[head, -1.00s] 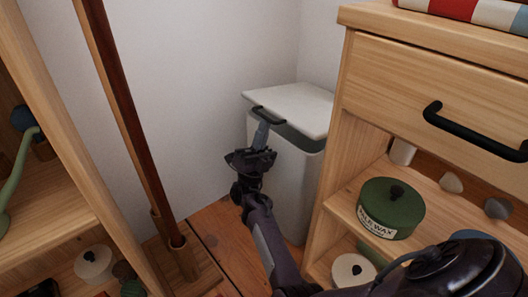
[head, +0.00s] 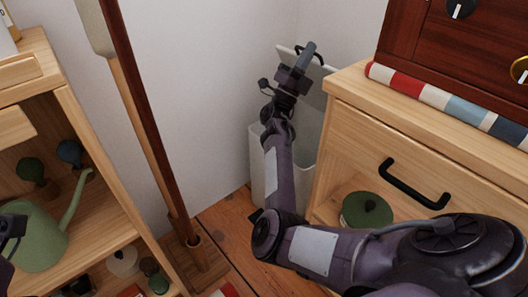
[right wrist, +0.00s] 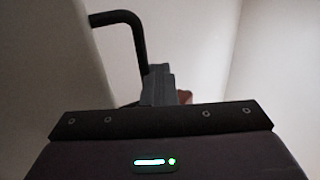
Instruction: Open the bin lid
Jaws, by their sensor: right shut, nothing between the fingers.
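The bin (head: 257,160) is a pale box in the corner, between the wall and the drawer cabinet. Its white lid (head: 316,90) is raised and stands steeply tilted above the open top, partly hidden by my right arm. The lid's black handle (head: 319,56) is near the lid's upper edge; it also shows in the right wrist view (right wrist: 121,17), passing behind the fingers. My right gripper (head: 308,50) is shut and empty beside the handle, in front of the lid; I cannot tell whether they touch. A dark part of my left gripper (head: 12,226) shows at the left edge; its fingers are unclear.
The wooden cabinet (head: 385,150) stands close on the right, with a green tin (head: 366,212) on its shelf. An upright pole (head: 150,120) stands left of the bin. A shelf with a green watering can (head: 40,238) is at the far left. A little wooden floor shows between.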

